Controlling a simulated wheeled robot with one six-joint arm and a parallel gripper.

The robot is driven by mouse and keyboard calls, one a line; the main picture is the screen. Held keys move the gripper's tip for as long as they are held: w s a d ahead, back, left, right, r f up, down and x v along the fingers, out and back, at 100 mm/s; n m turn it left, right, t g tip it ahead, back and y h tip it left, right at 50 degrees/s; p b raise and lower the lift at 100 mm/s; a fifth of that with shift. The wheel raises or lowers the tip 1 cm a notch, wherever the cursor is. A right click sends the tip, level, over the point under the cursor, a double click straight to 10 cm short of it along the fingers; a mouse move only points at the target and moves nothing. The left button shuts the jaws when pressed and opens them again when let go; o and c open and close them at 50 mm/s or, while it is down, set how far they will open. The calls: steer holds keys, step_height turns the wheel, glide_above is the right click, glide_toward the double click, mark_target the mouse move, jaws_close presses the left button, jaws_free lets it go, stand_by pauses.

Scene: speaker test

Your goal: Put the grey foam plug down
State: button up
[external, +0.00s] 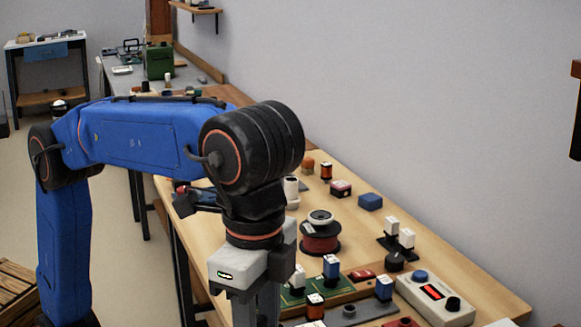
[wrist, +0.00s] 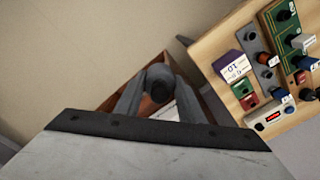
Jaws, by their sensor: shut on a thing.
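My gripper (wrist: 160,88) is shut on the grey foam plug (wrist: 159,76), a small rounded grey piece with a dark end, held between the fingertips in the wrist view. In the external view my gripper (external: 257,310) points down at the bottom edge, in front of the workbench. Its fingertips and the plug are out of that picture. Under the plug in the wrist view is a brown open box or crate (wrist: 117,101), with a pale labelled piece partly showing inside. The plug appears above it; I cannot tell how high.
The wooden workbench (external: 355,232) lies right of my gripper, crowded with parts. It holds a red spool (external: 320,240), a blue block (external: 370,202) and a white control box (external: 432,298). In the wrist view a purple-and-white box (wrist: 231,66) stands near the bench edge. Bare floor shows at left.

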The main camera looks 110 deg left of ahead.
steer(key=a+n, duration=0.4)
steer(key=a, duration=1.8)
steer(key=s+a+n, duration=0.2)
steer(key=s+a, duration=0.1)
steer(key=a, duration=0.8)
steer(key=s+a+n, duration=0.2)
steer(key=s+a, duration=0.2)
steer(key=a, duration=0.8)
steer(key=s+a+n, duration=0.6)
steer(key=s+a, duration=1.4)
steer(key=a, duration=0.1)
steer(key=shift+w+d+f, duration=0.1)
steer(key=shift+w+f, duration=0.05)
steer(key=shift+f, duration=3.8)
steer(key=shift+w+d+f, duration=0.1)
steer(key=shift+f, duration=3.8)
steer(key=shift+f, duration=0.15)
steer(key=o, duration=1)
